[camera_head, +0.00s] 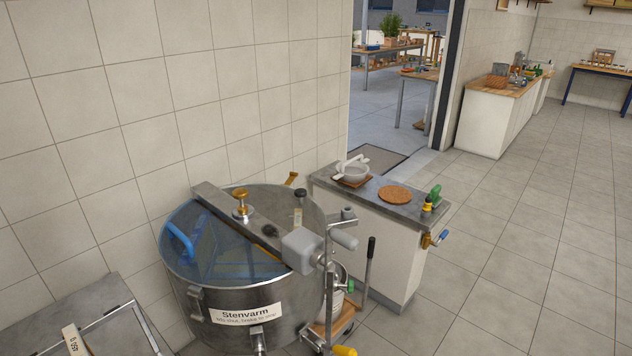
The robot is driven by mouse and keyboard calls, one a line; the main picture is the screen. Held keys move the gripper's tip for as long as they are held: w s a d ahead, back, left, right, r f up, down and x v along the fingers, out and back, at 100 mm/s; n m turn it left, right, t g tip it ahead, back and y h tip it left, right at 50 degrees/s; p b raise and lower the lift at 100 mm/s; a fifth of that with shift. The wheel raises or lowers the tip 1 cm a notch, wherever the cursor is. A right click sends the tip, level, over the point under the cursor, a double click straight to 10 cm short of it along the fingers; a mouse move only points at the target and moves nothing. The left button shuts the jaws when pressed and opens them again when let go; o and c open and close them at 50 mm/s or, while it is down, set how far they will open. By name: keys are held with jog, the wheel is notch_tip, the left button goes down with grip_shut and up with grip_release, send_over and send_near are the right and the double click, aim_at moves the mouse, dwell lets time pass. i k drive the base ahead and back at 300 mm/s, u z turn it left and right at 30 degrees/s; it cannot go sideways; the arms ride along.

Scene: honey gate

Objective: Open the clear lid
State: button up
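A round steel drum (285,318), labelled "Stenvarm", stands against the tiled wall. A clear, blue-tinted lid (225,262) lies flat across the near left part of its top and looks closed. A blue handle (184,240) shows at the lid's left side; I cannot tell for sure whether it is on the lid or beneath it. A grey metal crossbar (222,208) with a brass knob (241,203) spans the drum. A grey gear housing with a crank (303,250) sits at the bar's near right end. My gripper is not in view.
A steel-topped table (60,318) stands at the lower left. The tiled floor (510,270) at right is clear.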

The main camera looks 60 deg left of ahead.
aim_at(300, 192)
jog(key=i, duration=2.2)
jog(key=u, duration=3.05)
